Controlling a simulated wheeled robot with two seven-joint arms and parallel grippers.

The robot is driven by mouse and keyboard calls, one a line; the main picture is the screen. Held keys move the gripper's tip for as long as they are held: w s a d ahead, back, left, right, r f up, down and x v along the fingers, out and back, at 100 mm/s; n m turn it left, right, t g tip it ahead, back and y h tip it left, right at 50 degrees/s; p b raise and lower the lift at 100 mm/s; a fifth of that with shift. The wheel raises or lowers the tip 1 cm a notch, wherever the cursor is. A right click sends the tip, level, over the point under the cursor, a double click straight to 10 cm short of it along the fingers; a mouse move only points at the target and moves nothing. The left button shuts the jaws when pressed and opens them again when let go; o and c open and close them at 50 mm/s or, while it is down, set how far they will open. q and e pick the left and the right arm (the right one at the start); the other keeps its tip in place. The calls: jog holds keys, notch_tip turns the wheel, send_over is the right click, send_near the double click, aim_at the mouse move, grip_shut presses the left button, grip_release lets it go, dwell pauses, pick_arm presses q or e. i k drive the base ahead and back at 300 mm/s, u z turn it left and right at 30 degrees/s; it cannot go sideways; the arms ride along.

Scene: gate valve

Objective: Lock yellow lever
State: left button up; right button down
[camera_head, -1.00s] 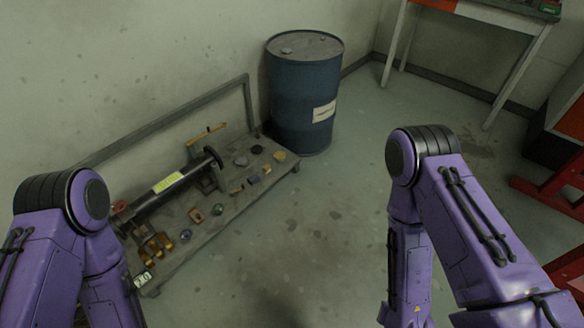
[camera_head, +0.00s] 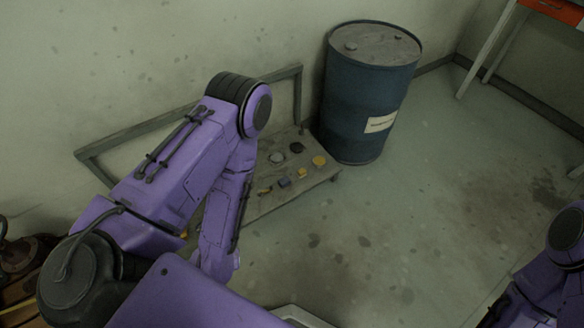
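The yellow lever and the pipe it sits by are not visible; my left arm covers the part of the low grey bench (camera_head: 262,206) where they would be.
A blue drum (camera_head: 366,95) stands just right of the bench, by the wall. A grey rail (camera_head: 150,124) runs behind the bench. An orange-fronted table (camera_head: 550,8) is at the top right. The floor (camera_head: 420,200) between is clear.

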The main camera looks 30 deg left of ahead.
aim_at(259, 192)
jog(key=u, duration=0.25)
jog(key=i, duration=0.8)
jog(key=u, duration=1.1)
jog(key=i, duration=0.55)
jog(key=u, duration=0.6)
